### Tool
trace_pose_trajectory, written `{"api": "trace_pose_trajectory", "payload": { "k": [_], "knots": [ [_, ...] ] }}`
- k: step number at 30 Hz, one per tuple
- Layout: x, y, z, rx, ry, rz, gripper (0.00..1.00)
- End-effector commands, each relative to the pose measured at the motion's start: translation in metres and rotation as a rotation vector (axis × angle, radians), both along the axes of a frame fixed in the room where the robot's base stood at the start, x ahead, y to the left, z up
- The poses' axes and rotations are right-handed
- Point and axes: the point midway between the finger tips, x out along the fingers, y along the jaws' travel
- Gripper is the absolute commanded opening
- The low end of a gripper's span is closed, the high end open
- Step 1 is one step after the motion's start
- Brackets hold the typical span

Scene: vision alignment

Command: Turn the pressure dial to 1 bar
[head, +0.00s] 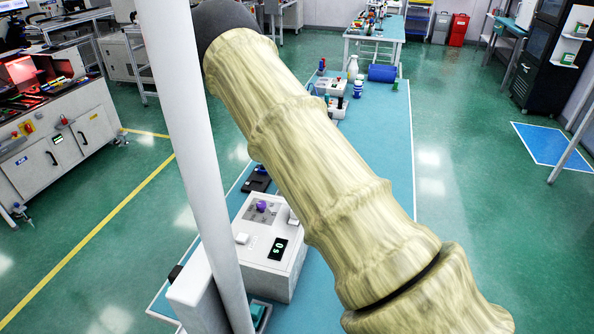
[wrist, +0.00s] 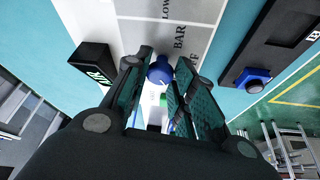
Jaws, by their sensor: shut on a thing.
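The pressure dial (wrist: 159,71) is a round blue knob in the wrist view, on a white and grey panel (wrist: 150,28) printed with "LOW" and "BAR". My gripper (wrist: 160,84) has one finger on each side of the dial and is shut on it. The fingers hide the dial's sides and part of the scale, so I cannot read its setting. A small green patch (wrist: 163,99) shows below the dial between the fingers. In the head view my arm crosses the picture, and neither the gripper nor this dial can be made out.
In the head view, a white device with a purple knob (head: 288,256) stands on the blue table (head: 398,130).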

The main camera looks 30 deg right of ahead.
Motion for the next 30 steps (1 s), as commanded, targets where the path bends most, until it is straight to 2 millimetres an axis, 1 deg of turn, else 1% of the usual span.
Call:
{"api": "trace_pose_trajectory", "payload": {
  "k": [1, 17, 18, 20, 21, 30],
  "knots": [
    [0.0013, -0.0012, 0.0024, -0.003, -0.003, -0.008, 0.02],
    [0.0017, -0.0010, 0.0028, -0.001, -0.004, -0.032, 0.01],
    [0.0018, -0.0010, 0.0029, -0.002, -0.004, -0.032, 0.29],
    [0.0018, -0.0010, 0.0027, -0.001, -0.004, -0.032, 0.40],
    [0.0016, -0.0009, 0.0024, -0.002, -0.003, -0.033, 0.47],
    [0.0007, -0.0003, 0.0013, -0.001, -0.001, -0.032, 0.48]
  ]
}}
